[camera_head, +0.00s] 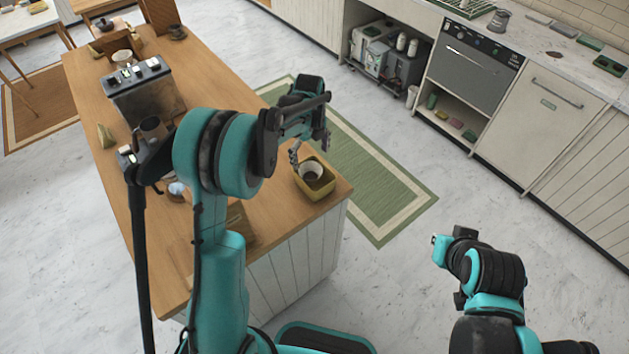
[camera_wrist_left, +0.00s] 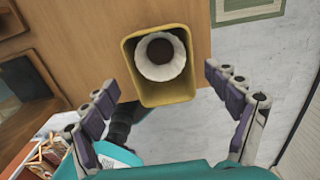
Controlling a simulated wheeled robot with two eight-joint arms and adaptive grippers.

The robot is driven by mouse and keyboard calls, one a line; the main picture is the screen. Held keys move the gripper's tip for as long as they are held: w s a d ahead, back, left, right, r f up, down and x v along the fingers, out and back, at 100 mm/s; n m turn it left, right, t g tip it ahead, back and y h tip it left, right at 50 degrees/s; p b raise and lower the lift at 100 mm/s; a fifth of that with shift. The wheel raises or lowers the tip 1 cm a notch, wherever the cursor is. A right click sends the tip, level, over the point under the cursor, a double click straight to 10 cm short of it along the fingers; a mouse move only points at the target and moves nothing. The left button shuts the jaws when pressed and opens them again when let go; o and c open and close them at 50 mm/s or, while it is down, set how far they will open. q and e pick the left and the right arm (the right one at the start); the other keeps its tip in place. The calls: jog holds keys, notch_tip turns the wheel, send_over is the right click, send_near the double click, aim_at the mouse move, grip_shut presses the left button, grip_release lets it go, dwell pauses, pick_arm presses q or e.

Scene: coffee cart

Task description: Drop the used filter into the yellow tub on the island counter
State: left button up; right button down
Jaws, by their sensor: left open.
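The yellow tub (camera_head: 318,186) stands at the near right corner of the island counter (camera_head: 220,80). The used filter (camera_head: 311,170), a white fluted cup with dark grounds inside, is in the tub. In the left wrist view the filter (camera_wrist_left: 148,67) lies within the rim of the tub (camera_wrist_left: 167,98). My left gripper (camera_head: 310,148) is just above the tub.
A dark coffee machine (camera_head: 145,95) stands on the island, with a bowl (camera_head: 122,57) behind it. A green rug (camera_head: 375,180) lies on the floor beyond the island. The far counter holds an oven (camera_head: 468,70).

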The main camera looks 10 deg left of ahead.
pick_arm(q)
notch_tip(320, 180, up, 10)
jog(key=shift+r, duration=0.2)
dwell(0.4)
jog(key=s+n+t+b, duration=0.4)
jog(key=s+n+b, duration=0.2)
jog(key=s+n, duration=0.85)
jog(key=s+f+n+t+b, duration=0.3)
jog(key=s+f+n, duration=0.4)
jog(key=s+n, duration=0.4)
jog(key=shift+s+f, duration=0.2)
jog(key=shift+f, duration=0.2)
jog(key=shift+a, duration=0.1)
